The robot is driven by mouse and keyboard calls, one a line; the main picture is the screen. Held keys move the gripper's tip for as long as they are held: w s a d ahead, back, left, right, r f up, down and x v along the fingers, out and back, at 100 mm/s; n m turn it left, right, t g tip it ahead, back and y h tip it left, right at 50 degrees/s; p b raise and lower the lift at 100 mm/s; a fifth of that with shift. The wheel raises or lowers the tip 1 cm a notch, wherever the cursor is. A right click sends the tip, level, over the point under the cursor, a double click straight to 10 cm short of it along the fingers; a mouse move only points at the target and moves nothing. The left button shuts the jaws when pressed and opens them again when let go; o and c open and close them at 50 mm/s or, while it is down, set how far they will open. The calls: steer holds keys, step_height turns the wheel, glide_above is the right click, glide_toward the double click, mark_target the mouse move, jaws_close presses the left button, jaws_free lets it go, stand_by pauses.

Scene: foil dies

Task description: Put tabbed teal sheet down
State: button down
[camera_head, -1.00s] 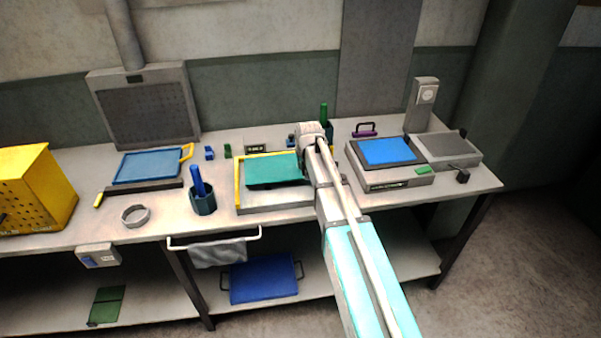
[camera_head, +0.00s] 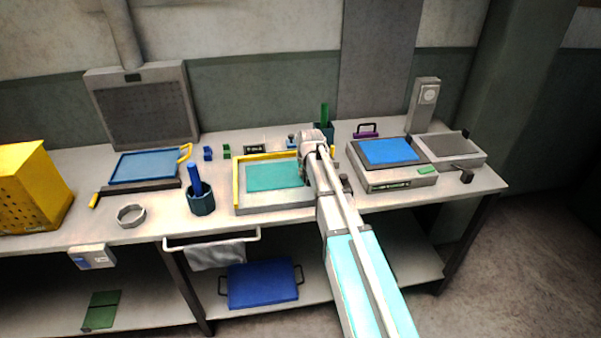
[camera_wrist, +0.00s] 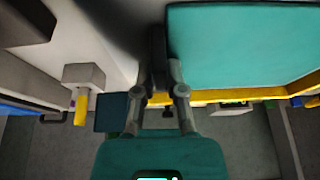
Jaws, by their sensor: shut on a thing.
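The teal sheet (camera_head: 273,176) lies roughly level over the pale board with yellow edge strips. It fills the upper right of the wrist view (camera_wrist: 245,42). My gripper (camera_wrist: 160,70) is shut at the sheet's left edge in the wrist view; the dark fingers hide the tab between them. In the head view my gripper (camera_head: 306,172) is at the sheet's right end, mostly hidden by my wrist. The sheet looks very low over the board (camera_head: 272,204); I cannot tell whether it touches.
A yellow strip (camera_head: 236,185) edges the board's left side. A dark blue cup (camera_head: 201,203) with a blue handle stands left of the board. A device with a blue sheet (camera_head: 388,151) stands to the right. A grey ring (camera_head: 131,215) lies at the left.

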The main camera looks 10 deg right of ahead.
steer(key=shift+f, duration=0.15)
steer(key=c, duration=0.7)
jaws_free()
steer(key=shift+r, duration=0.25)
steer(key=p+v, duration=1.1)
steer(key=v, duration=0.1)
steer(key=shift+s, duration=0.1)
steer(key=s+g, duration=0.1)
steer(key=s, duration=0.7)
steer(key=s+f+g, duration=0.1)
steer(key=s+g, duration=0.1)
steer(key=s, duration=0.7)
steer(key=s+g, duration=0.1)
steer(key=s, duration=0.7)
steer(key=shift+s+a+f, duration=0.2)
steer(key=shift+f, duration=0.1)
